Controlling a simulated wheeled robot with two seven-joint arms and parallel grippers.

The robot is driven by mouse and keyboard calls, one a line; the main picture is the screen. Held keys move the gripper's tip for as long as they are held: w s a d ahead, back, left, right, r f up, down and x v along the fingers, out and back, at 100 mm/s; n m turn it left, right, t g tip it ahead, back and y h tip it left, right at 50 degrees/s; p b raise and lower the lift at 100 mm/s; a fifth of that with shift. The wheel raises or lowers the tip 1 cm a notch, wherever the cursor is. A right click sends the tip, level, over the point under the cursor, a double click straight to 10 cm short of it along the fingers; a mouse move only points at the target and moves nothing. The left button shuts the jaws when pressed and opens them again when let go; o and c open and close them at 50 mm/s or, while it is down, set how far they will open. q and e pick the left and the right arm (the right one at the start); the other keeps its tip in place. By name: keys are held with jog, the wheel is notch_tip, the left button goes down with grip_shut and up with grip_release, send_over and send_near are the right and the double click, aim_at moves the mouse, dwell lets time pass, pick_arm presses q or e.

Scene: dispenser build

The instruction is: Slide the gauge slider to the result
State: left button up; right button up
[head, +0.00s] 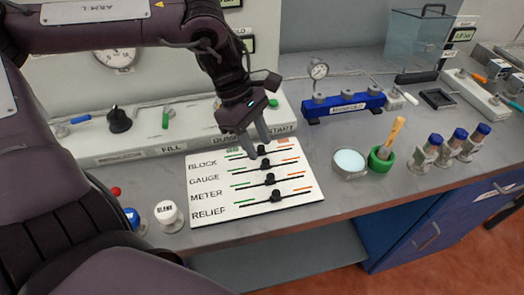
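A white slider board (215,216) lies on the bench with rows labelled BLOCK, GAUGE, METER and RELIEF. Each row has a black knob on a slot, with a green mark at the left and an orange mark at the right. The GAUGE slider knob (265,165) stands near the middle of its slot. The BLOCK knob (263,150) is just above it in the picture. My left gripper (259,150) points down over the top rows with its fingers apart, close to the BLOCK and GAUGE knobs. I cannot tell whether it touches either. My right gripper is not in view.
A long white panel (172,148) with switches runs behind the board. A blue manifold (345,106), a pale-filled dish (349,163), a green cup (381,160) and blue-capped bottles (425,152) stand to the right. A BLANK button (168,215) is at the board's left.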

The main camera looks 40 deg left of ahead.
aim_at(265, 160)
pick_arm(q)
jog(key=shift+x, duration=1.75)
grip_shut()
